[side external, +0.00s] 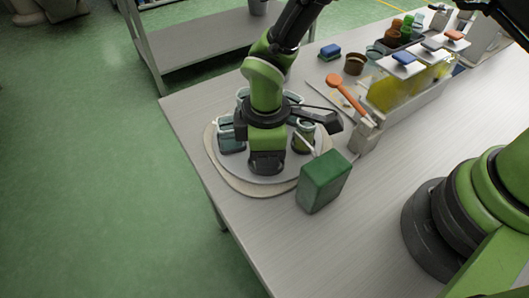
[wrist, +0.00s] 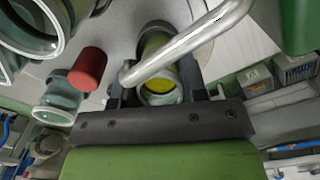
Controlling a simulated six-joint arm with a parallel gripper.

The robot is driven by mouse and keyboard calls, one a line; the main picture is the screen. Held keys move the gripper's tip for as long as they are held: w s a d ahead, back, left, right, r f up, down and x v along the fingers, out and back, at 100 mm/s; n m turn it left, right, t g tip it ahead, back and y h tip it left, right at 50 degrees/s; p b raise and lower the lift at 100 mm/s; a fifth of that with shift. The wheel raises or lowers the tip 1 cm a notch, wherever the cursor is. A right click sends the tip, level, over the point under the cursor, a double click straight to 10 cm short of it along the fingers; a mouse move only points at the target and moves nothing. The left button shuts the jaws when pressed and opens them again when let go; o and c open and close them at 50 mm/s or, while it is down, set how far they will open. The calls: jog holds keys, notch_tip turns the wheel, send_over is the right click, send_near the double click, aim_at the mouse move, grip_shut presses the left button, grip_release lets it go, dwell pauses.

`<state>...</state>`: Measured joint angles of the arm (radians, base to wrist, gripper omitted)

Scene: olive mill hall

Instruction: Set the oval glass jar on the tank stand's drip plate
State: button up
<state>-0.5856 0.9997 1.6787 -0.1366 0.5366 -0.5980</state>
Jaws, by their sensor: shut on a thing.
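My gripper (wrist: 159,88) is shut on a small glass jar with yellow-green content, taken as the oval glass jar (wrist: 156,50), whose rim faces the wrist camera. In the side view the jar (side external: 304,139) is at the right part of a round pale turntable (side external: 223,177), under my gripper's dark jaws. I cannot tell whether it touches the turntable. A bent silver tube (wrist: 190,42) crosses in front of the jar in the wrist view. The tank stand (side external: 395,112) with yellow-green tanks (side external: 400,88) is at the upper right. Its drip plate is not clearly distinguishable.
Other glass jars (side external: 230,138) stand on the turntable, beside a red cylinder (wrist: 87,69) in the wrist view. A green box (side external: 324,182) stands at the turntable's front right. The near table right of the box is clear.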

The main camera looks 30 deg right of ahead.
jog(key=shift+r, duration=0.1)
jog(key=shift+r, duration=3.15)
jog(key=shift+r, duration=0.1)
notch_tip(320, 180, up, 4)
jog(key=shift+r, duration=0.2)
jog(key=shift+w+r, duration=0.1)
jog(key=shift+r, duration=0.15)
jog(key=w+d+m, duration=0.2)
jog(key=w+d, duration=0.2)
jog(key=d, duration=0.5)
jog(key=w+d+m, duration=0.2)
jog(key=w+d, duration=0.3)
jog(key=d, duration=0.5)
jog(key=w+d+m, duration=0.2)
jog(key=w+d, duration=0.2)
jog(key=d, duration=0.5)
jog(key=shift+w+d+f, duration=0.1)
jog(key=shift+f, duration=2.95)
jog(key=shift+w+d+f, duration=0.1)
jog(key=shift+f, duration=2.95)
jog(key=shift+f, duration=0.35)
